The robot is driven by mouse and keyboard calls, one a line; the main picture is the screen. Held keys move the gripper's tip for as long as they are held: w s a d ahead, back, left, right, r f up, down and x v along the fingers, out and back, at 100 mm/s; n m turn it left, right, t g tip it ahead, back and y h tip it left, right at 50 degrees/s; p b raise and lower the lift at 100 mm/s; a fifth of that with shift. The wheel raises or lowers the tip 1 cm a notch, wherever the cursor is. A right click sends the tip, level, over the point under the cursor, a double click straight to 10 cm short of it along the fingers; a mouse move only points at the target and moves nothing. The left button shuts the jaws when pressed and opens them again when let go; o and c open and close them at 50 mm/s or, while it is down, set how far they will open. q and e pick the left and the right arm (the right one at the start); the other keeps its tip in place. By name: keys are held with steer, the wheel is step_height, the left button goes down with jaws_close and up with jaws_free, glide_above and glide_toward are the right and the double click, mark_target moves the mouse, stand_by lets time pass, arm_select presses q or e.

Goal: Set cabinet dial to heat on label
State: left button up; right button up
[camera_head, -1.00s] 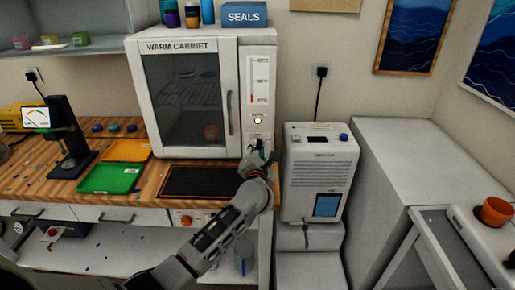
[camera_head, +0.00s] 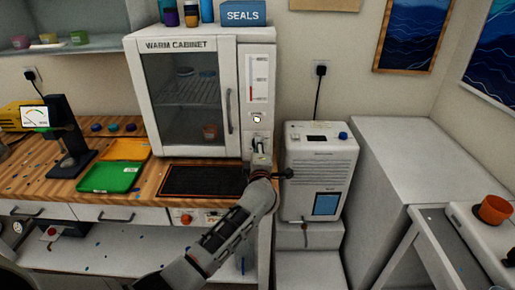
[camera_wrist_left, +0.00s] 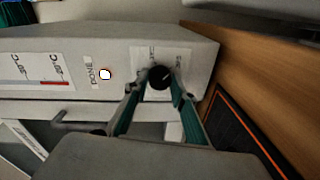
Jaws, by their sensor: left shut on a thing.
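The white warm cabinet (camera_head: 185,45) stands on the wooden bench with its glass door closed. Its right-hand panel carries a red-and-white temperature scale and a small lit lamp (camera_head: 257,119). In the left wrist view the black round dial (camera_wrist_left: 159,77) sits on a pale label plate, with the lamp (camera_wrist_left: 105,74) beside it. My left gripper (camera_wrist_left: 156,88) has its two fingers around the dial and is shut on it. In the head view my left gripper (camera_head: 259,146) is at the lower part of the panel and hides the dial. The label's lettering is too small to read. My right gripper is not in view.
A black mat (camera_head: 203,181) with an orange edge lies on the bench in front of the cabinet. A white machine (camera_head: 318,170) stands close to the right of my arm. Green (camera_head: 110,178) and orange trays (camera_head: 126,149) lie to the left.

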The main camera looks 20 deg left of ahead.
arm_select(q)
steer(key=shift+m, duration=0.5)
stand_by(0.3)
steer(key=o, duration=1.1)
steer(key=v, duration=1.2)
steer(key=shift+d, duration=0.1)
